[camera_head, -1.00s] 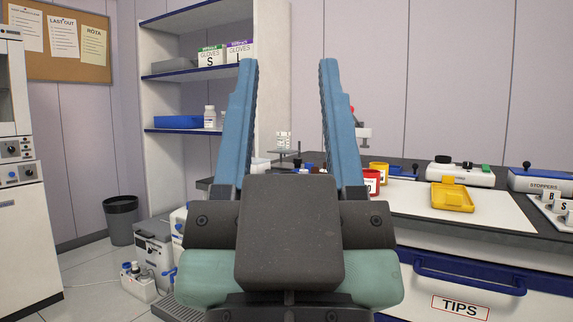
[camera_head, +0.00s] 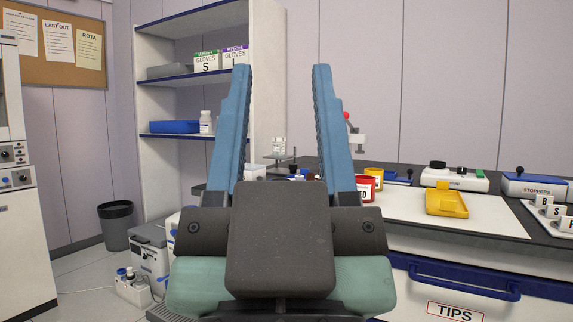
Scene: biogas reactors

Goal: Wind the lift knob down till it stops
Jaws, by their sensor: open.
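My gripper (camera_head: 281,70) is open and empty in the middle of the view, its two blue fingers pointing up and away over the near side of the bench. Between the fingers, farther back, a small raised platform (camera_head: 279,158) carries a clear rack (camera_head: 279,145). The platform looks like a lift stage, but its lower part is hidden behind my gripper. I cannot make out a lift knob. A stand with a red ball knob (camera_head: 347,116) shows just right of the right finger, partly covered by it.
On the bench are a red pot (camera_head: 367,184), a yellow tray (camera_head: 446,202), a white device (camera_head: 454,178) and a stoppers box (camera_head: 537,186). A blue drawer handle (camera_head: 465,285) juts out at the front right. Shelves (camera_head: 180,134) stand behind left; a bin (camera_head: 116,226) is on the floor.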

